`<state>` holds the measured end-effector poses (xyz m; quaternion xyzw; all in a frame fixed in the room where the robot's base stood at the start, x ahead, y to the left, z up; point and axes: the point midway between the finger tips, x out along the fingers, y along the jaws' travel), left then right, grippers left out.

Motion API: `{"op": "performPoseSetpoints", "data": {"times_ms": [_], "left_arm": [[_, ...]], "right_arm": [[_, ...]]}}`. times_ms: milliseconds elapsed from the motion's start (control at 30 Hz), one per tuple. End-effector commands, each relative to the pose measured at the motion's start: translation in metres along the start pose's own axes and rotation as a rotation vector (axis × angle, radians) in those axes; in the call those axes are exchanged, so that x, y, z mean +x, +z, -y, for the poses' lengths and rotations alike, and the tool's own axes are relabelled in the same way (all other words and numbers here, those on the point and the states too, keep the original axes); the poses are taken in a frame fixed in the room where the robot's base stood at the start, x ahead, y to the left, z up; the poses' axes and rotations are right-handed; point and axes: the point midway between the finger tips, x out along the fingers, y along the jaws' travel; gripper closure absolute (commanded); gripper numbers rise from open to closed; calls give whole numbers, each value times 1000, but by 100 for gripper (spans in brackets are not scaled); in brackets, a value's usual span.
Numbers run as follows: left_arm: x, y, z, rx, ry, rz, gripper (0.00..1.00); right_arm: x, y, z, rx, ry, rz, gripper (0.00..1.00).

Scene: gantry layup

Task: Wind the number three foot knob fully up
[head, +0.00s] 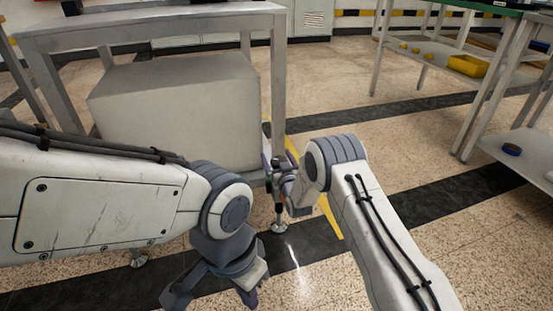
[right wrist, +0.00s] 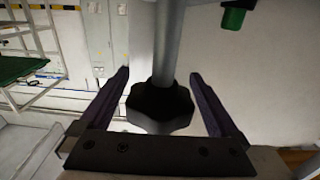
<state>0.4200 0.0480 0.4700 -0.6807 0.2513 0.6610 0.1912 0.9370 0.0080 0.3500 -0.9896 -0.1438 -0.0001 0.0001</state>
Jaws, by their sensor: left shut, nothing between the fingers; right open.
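In the right wrist view a black lobed knob (right wrist: 160,108) sits on a grey vertical stem (right wrist: 168,45). My right gripper (right wrist: 158,76) is open, with one dark finger on each side of the knob and a visible gap at both sides. In the head view my right gripper (head: 278,172) is at the near right leg of the grey metal frame, above a round metal foot (head: 280,227) on the floor. The knob is hard to make out there. My left gripper (head: 215,290) hangs low at the bottom, shut and empty, away from the foot. No number shows.
A large grey box (head: 175,110) fills the space under the frame's top (head: 150,20). A second foot (head: 138,262) stands at the lower left. A bench with a yellow tray (head: 468,65) is at the right. The striped floor between is clear.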

Motion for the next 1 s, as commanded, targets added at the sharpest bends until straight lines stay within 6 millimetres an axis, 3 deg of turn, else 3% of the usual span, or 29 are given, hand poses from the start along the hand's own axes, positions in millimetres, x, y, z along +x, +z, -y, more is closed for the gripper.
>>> {"op": "performPoseSetpoints", "data": {"times_ms": [33,200,233,667,1000], "left_arm": [[0,0,0,0,0,0,100],[0,0,0,0,0,0,100],[0,0,0,0,0,0,100],[-4,0,0,0,0,0,100],[-7,0,0,0,0,0,100]], "right_arm": [[0,0,0,0,0,0,15],[0,0,0,0,0,0,80],[0,0,0,0,0,0,89],[-1,0,1,-1,-92,1,88],[-3,2,8,-1,-370,1,88]]}}
